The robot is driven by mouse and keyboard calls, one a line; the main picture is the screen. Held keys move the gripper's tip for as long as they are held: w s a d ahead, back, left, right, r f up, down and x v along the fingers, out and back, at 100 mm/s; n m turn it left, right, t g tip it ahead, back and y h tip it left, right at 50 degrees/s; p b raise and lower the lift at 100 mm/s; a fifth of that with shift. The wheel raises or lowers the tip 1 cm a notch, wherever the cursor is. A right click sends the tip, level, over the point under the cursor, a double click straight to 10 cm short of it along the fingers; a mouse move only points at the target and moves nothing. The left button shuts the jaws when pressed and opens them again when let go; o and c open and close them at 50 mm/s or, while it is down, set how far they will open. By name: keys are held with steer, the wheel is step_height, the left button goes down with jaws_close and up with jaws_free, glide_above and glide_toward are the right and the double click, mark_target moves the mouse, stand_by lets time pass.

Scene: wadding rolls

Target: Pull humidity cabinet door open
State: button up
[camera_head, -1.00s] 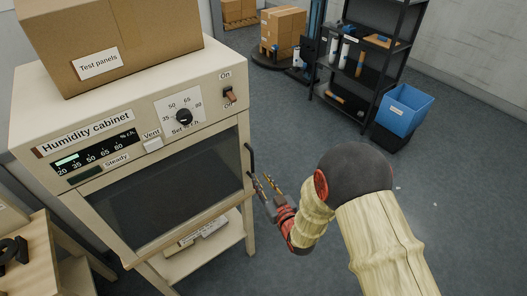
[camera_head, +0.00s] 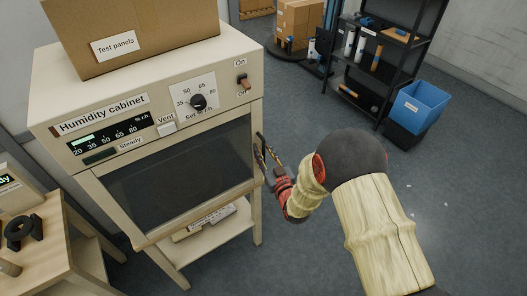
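The humidity cabinet (camera_head: 225,68) stands at the left, a cream unit with a dial, a rocker switch and a lit scale on its top panel. Its door (camera_head: 180,172) has a dark window and looks closed against the front. The dark upright door handle (camera_head: 258,141) is at the door's right edge, only partly visible. My gripper (camera_head: 267,156) is at the handle, coming from the right, with its fingertips overlapping the handle in the picture. Whether the fingers are closed on the handle or only beside it, I cannot tell.
A cardboard box (camera_head: 165,32) labelled Test panels sits on the cabinet. A wooden table (camera_head: 52,240) is at the lower left. A black shelf (camera_head: 375,65) and a blue bin (camera_head: 420,105) stand at the back right.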

steer(key=shift+c, duration=0.5)
jaws_close()
stand_by(0.3)
